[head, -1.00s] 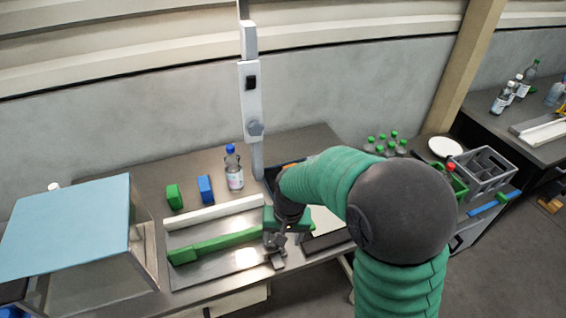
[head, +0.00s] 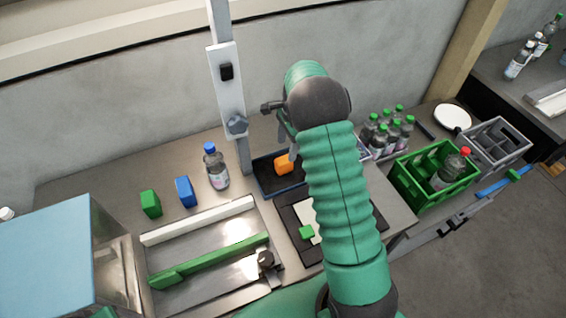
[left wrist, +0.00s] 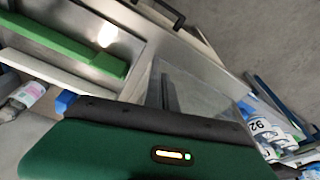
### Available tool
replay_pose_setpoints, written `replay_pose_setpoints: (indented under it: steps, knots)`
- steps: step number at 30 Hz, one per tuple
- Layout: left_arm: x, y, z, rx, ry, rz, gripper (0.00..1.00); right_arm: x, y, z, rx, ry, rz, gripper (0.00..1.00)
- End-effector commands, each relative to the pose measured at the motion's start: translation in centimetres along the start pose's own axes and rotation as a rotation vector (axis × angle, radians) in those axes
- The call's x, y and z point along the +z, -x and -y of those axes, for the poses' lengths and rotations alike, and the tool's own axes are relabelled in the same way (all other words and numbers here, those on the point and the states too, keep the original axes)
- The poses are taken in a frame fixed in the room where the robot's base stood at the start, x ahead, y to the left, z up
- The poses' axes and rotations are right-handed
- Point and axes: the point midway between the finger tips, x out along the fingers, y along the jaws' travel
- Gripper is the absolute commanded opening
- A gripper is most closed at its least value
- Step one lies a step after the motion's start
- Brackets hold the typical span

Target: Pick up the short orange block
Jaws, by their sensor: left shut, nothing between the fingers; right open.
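The short orange block (head: 284,164) sits in a dark blue-rimmed tray (head: 266,186) behind the work board in the head view. My right gripper (head: 287,143) is above and beside the block, open and empty, pointing down; my wrist hides part of it. I cannot tell whether its fingertips touch the block. My left gripper (left wrist: 167,98) shows only in the left wrist view, shut and empty, beyond its green housing. The block does not show in that view.
A post (head: 228,90) stands at the tray's left. A blue-capped bottle (head: 216,168), blue block (head: 185,192) and green block (head: 150,203) stand further left. Several green-capped bottles (head: 390,132) and a green crate (head: 405,190) are at right.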

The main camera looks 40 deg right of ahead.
Motion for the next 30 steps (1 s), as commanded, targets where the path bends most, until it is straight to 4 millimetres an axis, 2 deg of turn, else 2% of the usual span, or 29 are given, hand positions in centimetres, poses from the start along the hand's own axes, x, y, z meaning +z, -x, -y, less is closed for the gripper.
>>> replay_pose_setpoints:
  steps: [1,3,11,16,19,25,30]
  knots:
    - [-0.1,0.3,0.0,0.000,0.000,0.000,0.00,-0.2,-1.5,0.1,0.007,-0.001,0.001,0.63]
    - [-0.1,0.4,0.0,0.000,0.000,0.000,0.00,-0.5,-3.2,0.3,0.007,-0.003,0.004,0.63]
    - [-0.3,1.1,0.0,0.000,-0.001,0.000,0.00,-0.7,-6.3,0.4,0.005,-0.001,0.005,0.63]
    - [-0.5,2.0,0.0,0.000,-0.001,0.000,0.00,-0.5,-9.3,0.7,0.003,0.000,0.004,0.63]
    - [-0.5,2.0,0.0,0.000,-0.001,0.000,0.00,-0.3,-10.2,0.8,0.001,0.000,0.001,0.63]
    - [-0.5,1.9,0.0,0.000,0.000,0.000,0.00,-0.4,-10.4,0.8,0.001,0.000,0.002,0.62]
    - [-0.5,1.9,0.0,0.000,0.000,0.000,0.00,-0.6,-10.4,0.8,0.001,0.000,0.004,0.40]
